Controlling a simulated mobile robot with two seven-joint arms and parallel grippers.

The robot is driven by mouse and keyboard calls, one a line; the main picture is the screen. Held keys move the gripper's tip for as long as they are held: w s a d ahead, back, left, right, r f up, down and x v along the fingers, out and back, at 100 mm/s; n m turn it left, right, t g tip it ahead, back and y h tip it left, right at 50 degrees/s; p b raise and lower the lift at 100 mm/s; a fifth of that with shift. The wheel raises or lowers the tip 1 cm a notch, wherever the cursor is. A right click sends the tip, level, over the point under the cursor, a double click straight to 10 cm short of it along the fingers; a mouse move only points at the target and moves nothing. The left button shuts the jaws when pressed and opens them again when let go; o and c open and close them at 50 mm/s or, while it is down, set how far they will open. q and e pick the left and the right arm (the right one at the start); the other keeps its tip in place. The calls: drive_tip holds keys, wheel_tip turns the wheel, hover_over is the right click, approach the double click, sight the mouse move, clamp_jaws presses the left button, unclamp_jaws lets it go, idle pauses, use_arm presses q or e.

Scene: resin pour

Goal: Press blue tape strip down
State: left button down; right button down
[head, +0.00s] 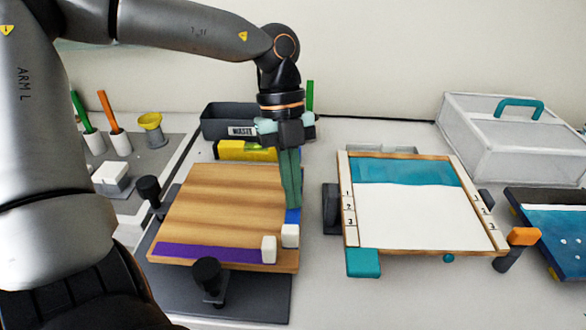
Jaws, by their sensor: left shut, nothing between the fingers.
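The blue tape strip (293,216) shows as a short patch at the right edge of the wooden board (215,210). The rest of it is hidden behind my left gripper, or does not show. My left gripper (291,205) points straight down over that edge, its green fingers shut with nothing between them. The fingertips are at or just above the blue strip; I cannot tell whether they touch it. A white block (290,236) sits at the near end of the blue strip. My right gripper is not in view.
A purple strip (205,252) runs along the board's front edge, with another white block (269,249) at its right end. Dark clamps (208,275) and (150,190) flank the board. A waste bin (225,122) and yellow level (235,150) stand behind. A framed panel (410,215) lies right.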

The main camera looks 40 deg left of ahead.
sight(291, 219)
use_arm(q)
drive_tip(key=shift+s+d+r, duration=0.1)
drive_tip(key=shift+s+d, duration=0.3)
drive_tip(key=shift+s, duration=0.05)
drive_tip(key=shift+s+d+b, duration=0.45)
drive_tip(key=shift+s+d, duration=0.2)
drive_tip(key=shift+s, duration=0.1)
wheel_tip(291, 219, up, 5)
drive_tip(key=p, duration=0.4)
idle(0.5)
